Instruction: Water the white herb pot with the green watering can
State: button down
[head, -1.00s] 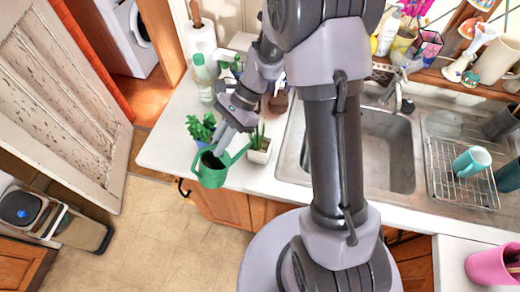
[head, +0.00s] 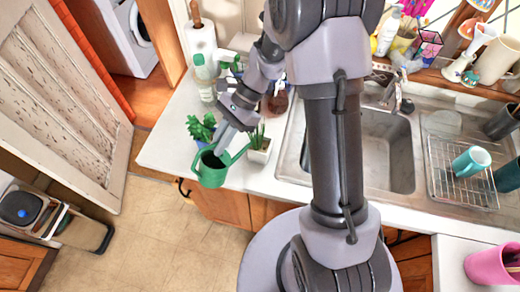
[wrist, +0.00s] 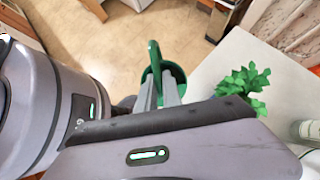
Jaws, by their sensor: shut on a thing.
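The green watering can (head: 211,177) is at the front edge of the white counter in the head view, and my gripper (head: 222,146) is shut on it from above. Its spout extends up and right toward the white herb pot (head: 259,156), which holds a spiky green plant. I cannot tell if the spout tip is over the pot or in front of it. No water shows. In the wrist view the fingers (wrist: 160,92) reach the can (wrist: 153,72), whose lower part is hidden by my wrist. The white pot does not show there.
A leafy plant in a blue pot (head: 202,130) stands just behind the can, also in the wrist view (wrist: 243,88). Bottles and a paper roll (head: 199,42) stand farther back. The sink (head: 385,150) is to the right. Open floor lies in front of the counter.

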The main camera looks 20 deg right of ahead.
jog(key=shift+s+a+f+t+h+b, duration=0.15)
jog(key=shift+a+f+h+b, duration=0.25)
jog(key=shift+f, duration=0.2)
jog(key=shift+s+a+f+t+h+b, duration=0.15)
jog(key=shift+a+f+h+b, duration=0.15)
jog(key=shift+f+h+b, duration=0.25)
jog(key=shift+w, duration=0.1)
jog(key=shift+d, duration=0.1)
